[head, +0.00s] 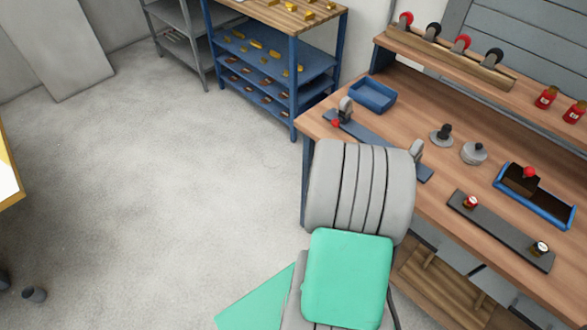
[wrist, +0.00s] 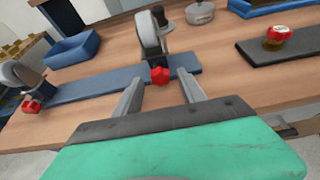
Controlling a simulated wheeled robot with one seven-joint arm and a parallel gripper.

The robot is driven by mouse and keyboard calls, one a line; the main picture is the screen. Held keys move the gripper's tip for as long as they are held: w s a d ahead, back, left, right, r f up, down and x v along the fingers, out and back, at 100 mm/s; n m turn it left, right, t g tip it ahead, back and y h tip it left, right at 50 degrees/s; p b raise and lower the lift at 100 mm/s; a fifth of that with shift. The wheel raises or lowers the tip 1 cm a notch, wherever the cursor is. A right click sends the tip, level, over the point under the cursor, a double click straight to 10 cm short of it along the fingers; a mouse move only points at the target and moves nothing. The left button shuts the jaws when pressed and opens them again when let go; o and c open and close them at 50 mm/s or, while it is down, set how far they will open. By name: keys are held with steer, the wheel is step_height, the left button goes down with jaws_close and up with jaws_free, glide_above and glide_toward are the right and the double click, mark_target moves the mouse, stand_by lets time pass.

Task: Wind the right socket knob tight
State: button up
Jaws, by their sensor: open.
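A blue-grey plate (wrist: 95,86) lies along the bench edge with two upright grey sockets on it. The right socket (wrist: 151,38) has a red faceted knob (wrist: 160,75) low on its near side. The left socket (wrist: 22,76) has its own red knob (wrist: 31,107). In the wrist view my gripper (wrist: 160,80) is open, its two fingers on either side of the right knob's line; I cannot tell whether they reach around it. In the head view the right socket (head: 416,151) shows beside my arm, while its knob and my gripper are hidden.
A blue tray (head: 372,96) stands behind the plate. To the right are a dark strip (head: 500,230) with two small knobs, a round grey pot (head: 473,153) and a blue-rimmed box (head: 535,195).

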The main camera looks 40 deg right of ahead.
steer(key=shift+w+f+n+g+b, duration=0.25)
steer(key=shift+n+g+b, duration=0.15)
steer(key=shift+n+b, duration=0.2)
steer(key=w+r+p+v, duration=0.1)
steer(key=p+v, duration=0.5)
steer(key=v, duration=0.3)
steer(key=w+a+r+m+t+y, duration=0.1)
steer(key=w+a+r+m+y, duration=0.2)
steer(key=w+a+m, duration=0.3)
steer(key=w+a+r+m+t+y, duration=0.1)
steer(key=w+a+r+m+y, duration=0.2)
steer(key=a, duration=0.9)
steer(key=w+m+y, duration=0.2)
steer(key=w+m, duration=0.2)
steer(key=m, duration=0.2)
steer(key=shift+w+a+m+y, duration=0.3)
steer(key=shift+w+a+y, duration=0.05)
steer(key=shift+a+y, duration=0.05)
